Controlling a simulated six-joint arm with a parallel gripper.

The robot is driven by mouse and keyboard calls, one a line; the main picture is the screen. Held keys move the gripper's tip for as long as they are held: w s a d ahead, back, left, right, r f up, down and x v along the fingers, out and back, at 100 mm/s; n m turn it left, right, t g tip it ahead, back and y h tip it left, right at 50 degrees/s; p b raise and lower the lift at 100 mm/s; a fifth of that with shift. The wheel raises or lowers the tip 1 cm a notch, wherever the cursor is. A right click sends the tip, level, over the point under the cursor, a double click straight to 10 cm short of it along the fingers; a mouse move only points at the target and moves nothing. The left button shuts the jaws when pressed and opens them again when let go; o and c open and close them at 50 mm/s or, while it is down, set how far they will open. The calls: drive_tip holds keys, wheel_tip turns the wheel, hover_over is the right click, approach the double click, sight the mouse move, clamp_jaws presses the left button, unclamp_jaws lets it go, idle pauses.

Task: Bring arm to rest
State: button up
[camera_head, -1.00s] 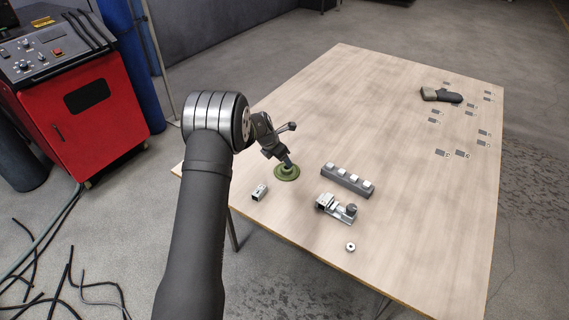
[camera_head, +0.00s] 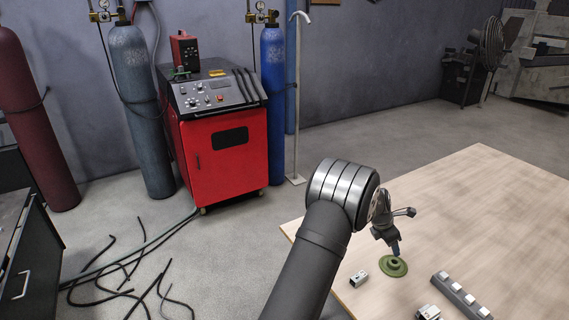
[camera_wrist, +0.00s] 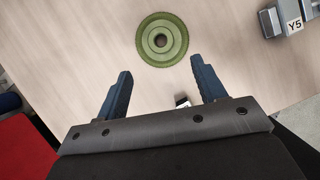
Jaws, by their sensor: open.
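My gripper (camera_head: 394,249) is over the left part of the wooden table in the head view. In the wrist view my gripper (camera_wrist: 162,86) shows two blue fingers spread wide apart with nothing between them. A round green flanged part (camera_head: 393,267) with a hole in its middle lies at the fingertips in the head view. In the wrist view the green part (camera_wrist: 145,42) lies beyond the fingertips. I cannot tell the exact height of the fingers above the table.
A small metal bracket (camera_head: 359,278) sits left of the green part. A grey bar with pale blocks (camera_head: 455,291) and a metal fixture (camera_head: 428,312) lie to the right. The wooden table (camera_head: 470,190) is bare behind. A red machine (camera_head: 226,150) and a blue cylinder (camera_head: 272,110) stand beyond it.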

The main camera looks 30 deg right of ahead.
sight(395, 261)
drive_tip(key=x, duration=1.1)
drive_tip(key=shift+r, duration=1.1)
